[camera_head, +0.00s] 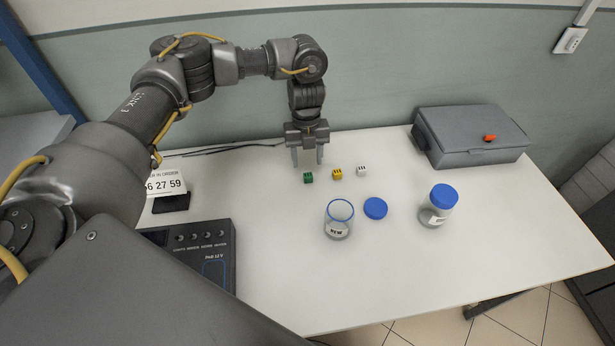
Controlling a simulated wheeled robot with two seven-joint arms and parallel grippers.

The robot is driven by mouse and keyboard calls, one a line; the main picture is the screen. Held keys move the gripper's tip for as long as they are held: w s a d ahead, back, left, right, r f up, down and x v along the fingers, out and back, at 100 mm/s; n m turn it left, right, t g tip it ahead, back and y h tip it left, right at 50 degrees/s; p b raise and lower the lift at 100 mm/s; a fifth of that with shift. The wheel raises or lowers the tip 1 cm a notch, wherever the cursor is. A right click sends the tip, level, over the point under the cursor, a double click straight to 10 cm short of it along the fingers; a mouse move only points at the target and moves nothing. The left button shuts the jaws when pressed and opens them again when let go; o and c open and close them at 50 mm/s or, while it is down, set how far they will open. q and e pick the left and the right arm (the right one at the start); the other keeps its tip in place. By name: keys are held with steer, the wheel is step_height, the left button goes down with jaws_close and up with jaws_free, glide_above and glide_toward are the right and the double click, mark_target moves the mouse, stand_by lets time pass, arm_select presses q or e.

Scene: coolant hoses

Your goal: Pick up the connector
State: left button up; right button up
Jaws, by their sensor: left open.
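I cannot make out a clear connector on the table. Small green (308,177), yellow (337,174) and white (361,171) blocks with dark marks stand in a row. Thin black cables (225,149) run along the back left of the table and pass behind my left gripper; their ends are hidden there. My left gripper (308,158) points down at the back of the table, just behind the green block. Its two fingers are apart, with nothing seen between them. My right gripper is not in view.
An open jar (339,221), a loose blue lid (375,208) and a blue-lidded jar (438,206) stand in front of the blocks. A grey case (470,137) is at back right. A dark control box (200,250) and number display (168,187) are at left.

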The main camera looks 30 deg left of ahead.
mark_target(308, 175)
arm_select(q)
steer(key=shift+s+f, duration=0.25)
steer(key=shift+s, duration=0.05)
steer(key=f, duration=0.4)
steer(key=shift+d, duration=0.35)
steer(key=shift+s+a+f, duration=0.1)
steer(key=shift+f, duration=0.15)
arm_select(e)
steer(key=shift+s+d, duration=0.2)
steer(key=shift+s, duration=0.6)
arm_select(q)
steer(key=c, duration=1.1)
steer(key=shift+o, duration=0.2)
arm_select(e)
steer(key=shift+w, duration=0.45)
arm_select(q)
steer(key=shift+r, duration=0.1)
